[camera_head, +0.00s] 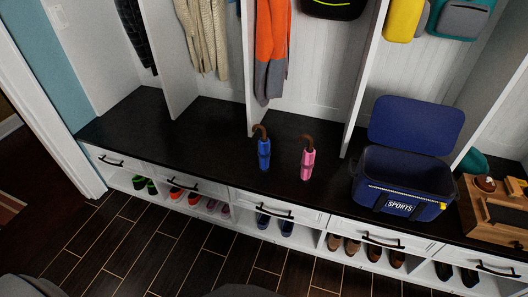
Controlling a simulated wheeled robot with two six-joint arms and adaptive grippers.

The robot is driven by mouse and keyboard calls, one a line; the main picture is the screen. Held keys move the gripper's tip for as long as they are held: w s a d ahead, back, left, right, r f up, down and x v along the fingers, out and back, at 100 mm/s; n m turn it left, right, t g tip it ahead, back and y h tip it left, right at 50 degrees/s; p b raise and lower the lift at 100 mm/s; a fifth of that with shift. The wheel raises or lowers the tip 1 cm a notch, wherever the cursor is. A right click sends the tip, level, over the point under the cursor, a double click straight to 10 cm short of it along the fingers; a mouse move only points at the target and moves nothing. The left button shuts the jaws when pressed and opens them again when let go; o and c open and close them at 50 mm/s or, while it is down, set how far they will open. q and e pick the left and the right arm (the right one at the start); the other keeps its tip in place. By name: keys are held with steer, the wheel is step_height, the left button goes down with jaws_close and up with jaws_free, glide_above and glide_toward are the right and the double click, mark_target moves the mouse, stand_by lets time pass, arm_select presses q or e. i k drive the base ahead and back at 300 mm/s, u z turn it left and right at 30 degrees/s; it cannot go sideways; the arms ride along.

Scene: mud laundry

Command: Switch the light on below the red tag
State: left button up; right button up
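Neither of my grippers is in view. The blue-green wall (65,72) at the left shows only in part, beside a white door frame (52,122); no switch shows on its visible part.
A black bench top (205,138) over white drawers runs across the view. On it stand a blue umbrella (264,153), a pink umbrella (307,163), an open blue sports bag (365,190) and a wooden box (490,215). Shoes fill the cubbies below. The dark tiled floor (130,245) in front is clear.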

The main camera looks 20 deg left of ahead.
mark_target(58, 14)
steer(key=u, duration=0.15)
steer(key=i, duration=0.2)
steer(key=u, duration=1.1)
steer(key=i, duration=0.85)
steer(key=u, duration=0.7)
steer(key=i, duration=0.5)
steer(key=u, duration=0.65)
steer(key=k, duration=0.8)
steer(key=u, duration=1.1)
steer(key=k, duration=0.55)
steer(key=u, duration=0.05)
steer(key=i, duration=1.4)
steer(key=z, duration=0.55)
steer(key=i, duration=1.4)
steer(key=z, duration=0.5)
